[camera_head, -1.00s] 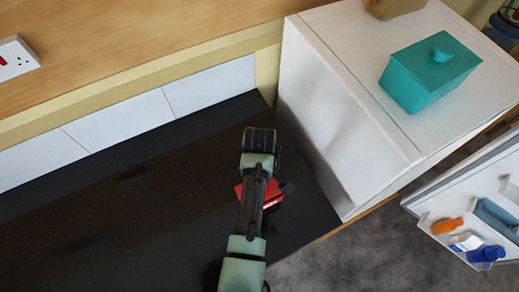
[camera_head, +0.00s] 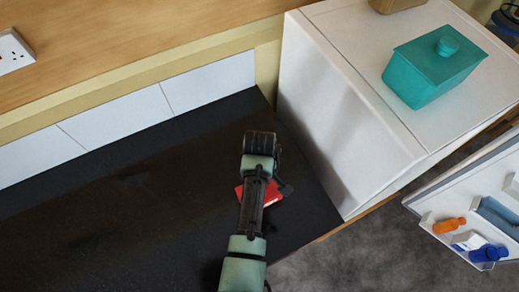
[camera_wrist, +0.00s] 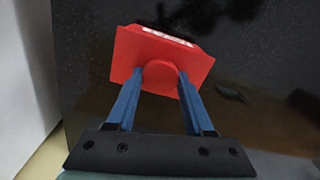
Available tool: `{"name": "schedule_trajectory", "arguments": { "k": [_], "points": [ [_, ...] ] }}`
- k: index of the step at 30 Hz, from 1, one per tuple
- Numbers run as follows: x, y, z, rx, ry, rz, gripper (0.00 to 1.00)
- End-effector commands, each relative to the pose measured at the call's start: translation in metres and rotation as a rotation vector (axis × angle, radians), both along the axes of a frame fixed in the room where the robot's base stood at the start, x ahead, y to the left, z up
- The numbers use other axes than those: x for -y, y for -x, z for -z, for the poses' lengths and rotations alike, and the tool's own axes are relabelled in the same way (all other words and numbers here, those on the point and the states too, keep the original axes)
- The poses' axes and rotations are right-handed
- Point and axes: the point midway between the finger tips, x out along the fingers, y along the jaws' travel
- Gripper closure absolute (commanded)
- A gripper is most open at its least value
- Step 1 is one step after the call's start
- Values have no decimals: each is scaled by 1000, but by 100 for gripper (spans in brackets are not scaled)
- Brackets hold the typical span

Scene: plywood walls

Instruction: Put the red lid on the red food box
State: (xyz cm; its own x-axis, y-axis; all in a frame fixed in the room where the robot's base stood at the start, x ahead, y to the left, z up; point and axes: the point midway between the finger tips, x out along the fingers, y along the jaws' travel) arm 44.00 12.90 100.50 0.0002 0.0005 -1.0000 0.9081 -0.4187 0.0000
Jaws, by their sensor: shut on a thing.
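A red lid with a round knob (camera_wrist: 160,74) fills the upper middle of the wrist view. My gripper (camera_wrist: 161,77) has its two blue fingers shut on the knob, one on each side. A red face with a white printed label (camera_wrist: 167,37) shows along the far edge, apparently the side of the red food box. I cannot tell whether the lid rests on the box or hangs just above it. In the head view the red lid and box (camera_head: 275,194) show only partly, over the black worktop, because my arm covers them. The fingertips are hidden there.
The black worktop (camera_head: 90,215) is largely clear to the left. A white fridge (camera_head: 340,120) stands close on the right, with a teal lidded box (camera_head: 430,75) on top. Its open door (camera_head: 480,205) holds several items. A small dark object (camera_wrist: 230,92) lies right of the red box.

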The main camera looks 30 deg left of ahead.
Motion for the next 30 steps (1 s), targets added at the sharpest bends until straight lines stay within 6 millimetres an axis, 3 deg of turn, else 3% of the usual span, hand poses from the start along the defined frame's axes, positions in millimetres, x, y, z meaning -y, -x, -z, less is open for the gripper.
{"name": "schedule_trajectory", "arguments": {
  "k": [23, 24, 30],
  "points": [
    [0, 0, 4, 0, 0, 0, 100],
    [0, 0, 5, 0, 0, 0, 46],
    [0, 0, 4, 0, 0, 0, 13]
  ]
}}
